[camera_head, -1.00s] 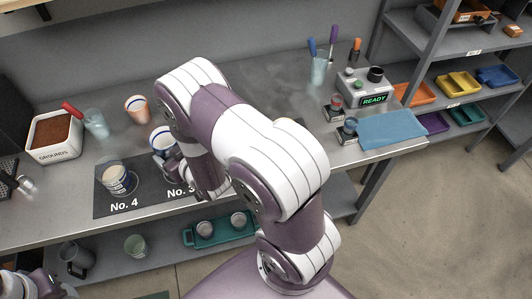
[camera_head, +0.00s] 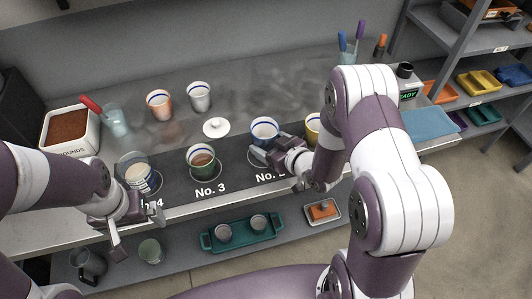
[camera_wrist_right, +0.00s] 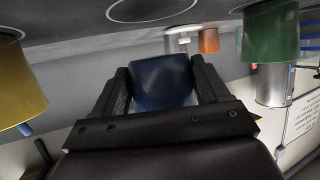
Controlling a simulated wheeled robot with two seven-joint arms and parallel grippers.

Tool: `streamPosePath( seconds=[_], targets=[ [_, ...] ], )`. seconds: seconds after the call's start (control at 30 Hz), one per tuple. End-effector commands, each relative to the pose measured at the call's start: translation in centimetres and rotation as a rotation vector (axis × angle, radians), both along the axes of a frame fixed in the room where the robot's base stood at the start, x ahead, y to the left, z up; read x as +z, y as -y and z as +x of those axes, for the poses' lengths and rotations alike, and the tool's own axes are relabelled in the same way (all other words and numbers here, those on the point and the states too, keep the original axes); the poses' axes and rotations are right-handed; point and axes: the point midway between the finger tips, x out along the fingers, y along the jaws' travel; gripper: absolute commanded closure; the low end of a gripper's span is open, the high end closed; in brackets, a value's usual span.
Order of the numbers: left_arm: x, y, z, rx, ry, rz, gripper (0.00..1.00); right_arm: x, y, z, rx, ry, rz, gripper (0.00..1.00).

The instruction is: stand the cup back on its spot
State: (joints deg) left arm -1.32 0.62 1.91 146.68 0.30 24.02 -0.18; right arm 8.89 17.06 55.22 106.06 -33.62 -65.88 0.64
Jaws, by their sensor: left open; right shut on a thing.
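My right gripper (camera_head: 272,152) is shut on the blue cup (camera_head: 265,130), which is upright with a white inside and blue-banded rim. In the right wrist view the blue cup (camera_wrist_right: 163,82) sits between both fingers. The held cup is by the No. 2 place on the dark mat (camera_head: 230,178); an empty ring outline shows beyond the fingers in the wrist view. My left gripper (camera_head: 135,232) is open and empty, in front of the No. 4 place.
A green cup (camera_head: 202,163) stands at No. 3, a yellow cup (camera_head: 312,129) right of the held one, and a pale cup (camera_head: 142,180) at No. 4. Behind are an orange cup (camera_head: 160,107), a white cup (camera_head: 200,98) and a white lid (camera_head: 216,127).

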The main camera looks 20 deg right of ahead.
Motion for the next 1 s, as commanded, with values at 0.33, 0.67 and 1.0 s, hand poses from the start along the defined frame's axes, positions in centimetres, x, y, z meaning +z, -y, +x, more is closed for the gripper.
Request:
streamPosePath(
  seconds=[0.33,0.67,1.0],
  targets=[
    [-0.4,0.0,0.0,0.0,0.0,0.0,0.0,-4.5,-0.6,0.8,-0.001,0.002,0.001,0.7],
    [-0.7,0.0,0.0,0.0,0.0,0.0,0.0,-4.9,-0.6,0.8,-0.002,0.003,0.001,0.7],
    [-0.6,0.0,0.0,0.0,0.0,0.0,0.0,-4.9,-0.6,0.8,-0.001,0.001,0.001,0.0]
  ],
)
